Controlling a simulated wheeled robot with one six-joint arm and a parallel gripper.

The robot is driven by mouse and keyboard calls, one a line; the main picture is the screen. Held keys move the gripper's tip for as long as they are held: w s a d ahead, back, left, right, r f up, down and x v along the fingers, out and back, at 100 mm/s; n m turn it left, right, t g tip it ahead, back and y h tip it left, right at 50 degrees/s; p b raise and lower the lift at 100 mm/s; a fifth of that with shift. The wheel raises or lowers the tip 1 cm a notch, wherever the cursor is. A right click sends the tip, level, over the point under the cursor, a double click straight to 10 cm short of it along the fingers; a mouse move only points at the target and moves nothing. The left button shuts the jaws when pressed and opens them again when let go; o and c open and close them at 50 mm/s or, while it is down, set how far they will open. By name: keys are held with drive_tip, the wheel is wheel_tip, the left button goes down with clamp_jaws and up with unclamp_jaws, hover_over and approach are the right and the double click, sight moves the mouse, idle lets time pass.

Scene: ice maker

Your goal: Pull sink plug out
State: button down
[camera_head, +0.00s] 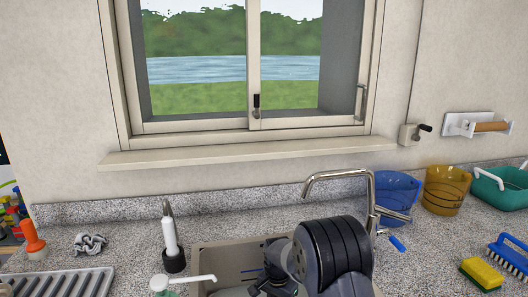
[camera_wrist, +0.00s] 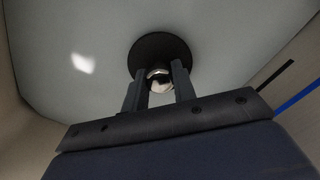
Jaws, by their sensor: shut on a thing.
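The sink plug (camera_wrist: 160,48) is a black round disc with a shiny metal knob, on the pale sink floor (camera_wrist: 72,35) in the wrist view. My gripper (camera_wrist: 159,82) has its two dark fingers on either side of the knob and is shut on it. I cannot tell whether the plug is seated in the drain or raised a little. In the head view the sink (camera_head: 225,246) is below the window, and my dark arm reaches down into it. The arm hides the plug and most of the basin there.
The chrome faucet (camera_head: 338,174) arches over the sink, close behind my arm. A blue cup (camera_head: 395,187), amber cup (camera_head: 445,190), yellow sponge (camera_head: 481,273) and blue brush (camera_head: 508,256) stand or lie right.

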drive_tip(key=shift+r, duration=0.1)
drive_tip(key=shift+r+p, duration=1.25)
drive_tip(key=shift+r, duration=0.65)
